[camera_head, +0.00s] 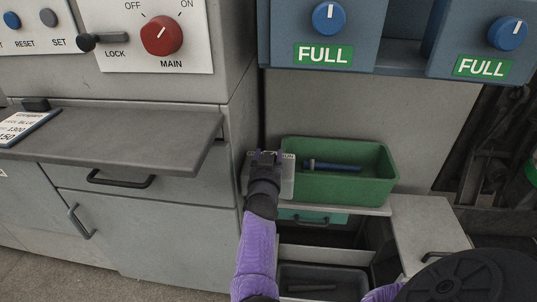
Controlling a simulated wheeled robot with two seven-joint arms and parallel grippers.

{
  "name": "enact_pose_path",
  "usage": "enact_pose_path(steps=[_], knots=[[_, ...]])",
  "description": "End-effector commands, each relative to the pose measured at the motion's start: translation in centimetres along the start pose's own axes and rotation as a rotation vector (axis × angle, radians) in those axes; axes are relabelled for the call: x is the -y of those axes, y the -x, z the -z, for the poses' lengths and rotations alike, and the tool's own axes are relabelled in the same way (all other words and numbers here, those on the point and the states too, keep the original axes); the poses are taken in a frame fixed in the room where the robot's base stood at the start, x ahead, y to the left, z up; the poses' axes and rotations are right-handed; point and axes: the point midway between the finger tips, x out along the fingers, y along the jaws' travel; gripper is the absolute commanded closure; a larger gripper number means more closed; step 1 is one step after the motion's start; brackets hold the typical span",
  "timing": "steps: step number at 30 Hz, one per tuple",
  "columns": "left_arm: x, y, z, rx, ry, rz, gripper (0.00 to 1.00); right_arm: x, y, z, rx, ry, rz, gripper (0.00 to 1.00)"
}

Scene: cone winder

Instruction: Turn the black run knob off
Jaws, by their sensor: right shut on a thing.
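My right gripper (265,157) is at a small grey box (288,178) beside the green bin. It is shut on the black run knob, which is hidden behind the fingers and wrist. Part of a label shows at the box's top right edge, seemingly the end of "RUN". The knob's pointing direction cannot be seen. My left gripper is not in view.
A green bin (345,190) holding a dark blue rod (335,166) stands right of the box. A grey shelf (110,135) juts out at left. The red main knob (161,35) points up right, toward ON. Open drawers (325,255) lie below.

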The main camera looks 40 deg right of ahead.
Motion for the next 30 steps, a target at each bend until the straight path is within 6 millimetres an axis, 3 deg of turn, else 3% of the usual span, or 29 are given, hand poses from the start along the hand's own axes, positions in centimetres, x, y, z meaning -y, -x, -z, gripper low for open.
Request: enact_pose_path(steps=[13,30], knots=[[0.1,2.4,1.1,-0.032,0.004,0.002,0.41,-0.2,0.0,0.0,0.004,0.013,0.318,0.99],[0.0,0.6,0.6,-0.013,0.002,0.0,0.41,-0.1,0.0,-0.4,0.008,0.007,0.689,0.99]])
